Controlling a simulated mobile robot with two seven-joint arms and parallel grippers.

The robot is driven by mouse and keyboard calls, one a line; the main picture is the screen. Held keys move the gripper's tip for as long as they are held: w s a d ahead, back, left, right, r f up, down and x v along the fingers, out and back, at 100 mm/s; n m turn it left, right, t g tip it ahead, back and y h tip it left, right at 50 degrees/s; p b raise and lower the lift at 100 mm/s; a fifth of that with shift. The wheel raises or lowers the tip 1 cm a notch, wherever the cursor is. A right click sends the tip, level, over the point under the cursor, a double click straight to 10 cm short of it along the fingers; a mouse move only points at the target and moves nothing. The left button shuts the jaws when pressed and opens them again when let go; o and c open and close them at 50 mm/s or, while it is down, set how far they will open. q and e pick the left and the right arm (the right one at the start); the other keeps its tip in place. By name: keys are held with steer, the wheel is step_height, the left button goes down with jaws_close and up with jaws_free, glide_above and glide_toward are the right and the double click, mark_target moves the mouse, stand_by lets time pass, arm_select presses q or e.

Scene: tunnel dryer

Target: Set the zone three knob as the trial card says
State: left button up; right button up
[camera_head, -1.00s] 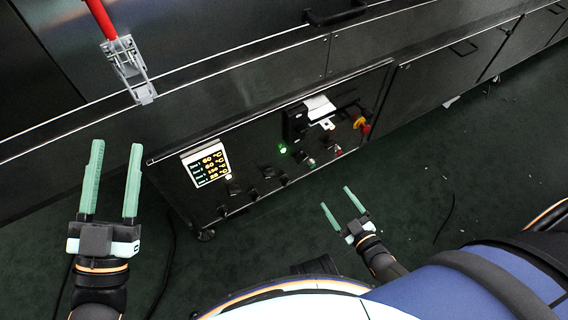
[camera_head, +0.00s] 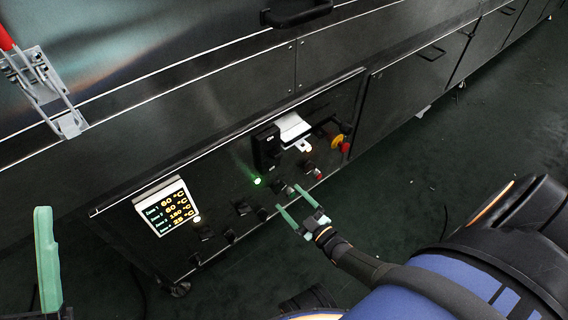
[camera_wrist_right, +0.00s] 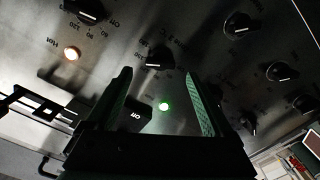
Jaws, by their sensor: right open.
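The dark control panel (camera_head: 150,245) carries several black knobs in rows, such as a knob (camera_head: 242,208) near the middle. Its lit display (camera_head: 167,210) lists zone temperatures; zone 3 seems to read 180 °C. My right gripper (camera_head: 288,197) is open and empty in front of the panel. In the right wrist view, a knob (camera_wrist_right: 158,57) shows between and beyond its fingertips. My left gripper (camera_head: 47,260) shows only one finger, apart from the panel.
A green lamp (camera_head: 258,181) glows on the panel, and a red-and-yellow emergency stop (camera_head: 339,143) is at its right end. A black handle (camera_head: 297,12) projects above. A metal latch (camera_head: 45,90) is at upper left. The dark green floor (camera_head: 410,190) at right is largely clear.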

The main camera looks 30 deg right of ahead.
mark_target(281, 190)
steer(key=shift+w+a+b, duration=0.2)
steer(key=shift+w+b, duration=0.2)
steer(key=shift+w, duration=1.5)
steer(key=c, duration=1.4)
steer(key=shift+o, duration=0.2)
